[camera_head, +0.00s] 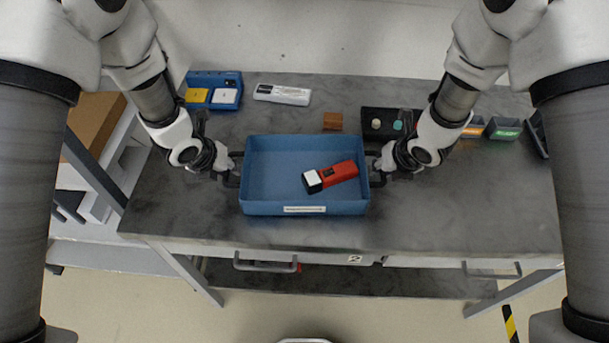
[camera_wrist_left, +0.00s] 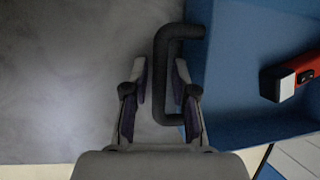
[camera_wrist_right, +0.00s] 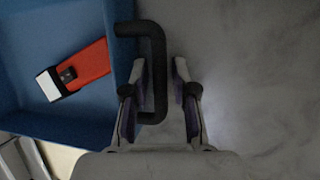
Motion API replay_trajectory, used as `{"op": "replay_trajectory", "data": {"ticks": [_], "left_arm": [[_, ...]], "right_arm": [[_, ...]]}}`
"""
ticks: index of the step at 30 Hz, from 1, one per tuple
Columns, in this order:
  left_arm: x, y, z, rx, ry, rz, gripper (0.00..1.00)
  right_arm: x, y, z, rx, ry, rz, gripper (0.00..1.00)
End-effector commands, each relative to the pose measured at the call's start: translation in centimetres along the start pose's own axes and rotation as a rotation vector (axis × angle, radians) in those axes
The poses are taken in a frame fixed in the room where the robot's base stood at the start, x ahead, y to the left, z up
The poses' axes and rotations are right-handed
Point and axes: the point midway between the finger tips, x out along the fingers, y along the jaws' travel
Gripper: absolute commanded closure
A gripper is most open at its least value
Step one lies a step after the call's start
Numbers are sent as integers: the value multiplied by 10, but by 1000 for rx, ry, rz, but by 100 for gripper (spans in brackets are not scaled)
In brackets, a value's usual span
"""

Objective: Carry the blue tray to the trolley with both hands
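The blue tray (camera_head: 256,207) stands on the grey metal table, with a red device with a white end (camera_head: 338,174) lying inside it. Dark handles stick out at its left and right ends. My left gripper (camera_head: 230,168) is at the left handle (camera_wrist_left: 162,75); in the left wrist view its fingers are apart, with the handle bar between them. Contact is unclear.
Behind the tray are a blue bin with yellow and white cards (camera_head: 213,92), a white device (camera_head: 282,95), a brown block (camera_head: 332,121) and a black box (camera_head: 372,121). Small bins (camera_head: 503,128) stand back right. A shelf with a cardboard box (camera_head: 95,118) is left. Front right tabletop is clear.

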Motion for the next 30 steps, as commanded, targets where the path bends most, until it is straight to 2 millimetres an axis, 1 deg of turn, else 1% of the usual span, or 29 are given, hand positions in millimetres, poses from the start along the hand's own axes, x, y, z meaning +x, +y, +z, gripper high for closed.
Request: {"op": "replay_trajectory", "data": {"ticks": [5, 6, 8, 9, 17, 21, 23, 30], "left_arm": [[0, 0, 0, 0, 0, 0, 73], [0, 0, 0, 0, 0, 0, 77], [0, 0, 0, 0, 0, 0, 98], [0, 0, 0, 0, 0, 0, 100], [0, 0, 0, -1, 0, 1, 100], [-4, 0, 2, -1, -1, 1, 100], [-8, -1, 4, -1, 0, 1, 100], [-38, -8, 16, -2, 0, 1, 100]], "right_arm": [[0, 0, 0, 0, 0, 0, 73], [0, 0, 0, 0, 0, 0, 77], [0, 0, 0, 0, 0, 0, 98], [0, 0, 0, 0, 0, 0, 100], [0, 0, 0, 1, 0, -1, 100], [-4, 0, 2, 1, -1, -1, 100], [-8, 2, 4, 1, -1, -1, 100], [-38, 8, 16, 2, 0, -1, 100]]}}
